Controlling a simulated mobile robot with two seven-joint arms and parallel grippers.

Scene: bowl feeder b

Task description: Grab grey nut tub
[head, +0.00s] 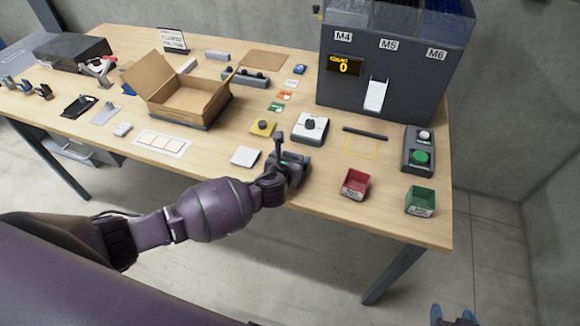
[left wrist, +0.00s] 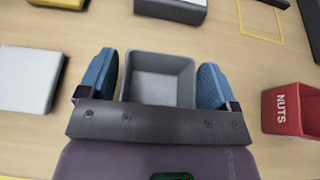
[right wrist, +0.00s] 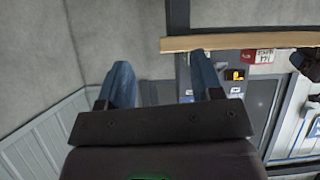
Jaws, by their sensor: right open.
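The grey nut tub (left wrist: 159,88) is a small open box, seen from above in the left wrist view, and looks empty. My left gripper (left wrist: 159,76) is at the tub, with one blue finger along each side wall and very little space between. I cannot tell whether the fingers press on it. In the head view my left gripper (head: 290,164) is over the table's front edge and mostly hides the tub. My right gripper (head: 454,318) is open and empty, low at the bottom right and off the table; it also shows in the right wrist view (right wrist: 163,85).
A red tub (head: 355,183) marked NUTS in the left wrist view and a green tub (head: 420,201) stand to the right. A white square pad (head: 246,157) lies to the left. A white-topped device (head: 310,128) stands behind. An open carton (head: 186,106) is further left.

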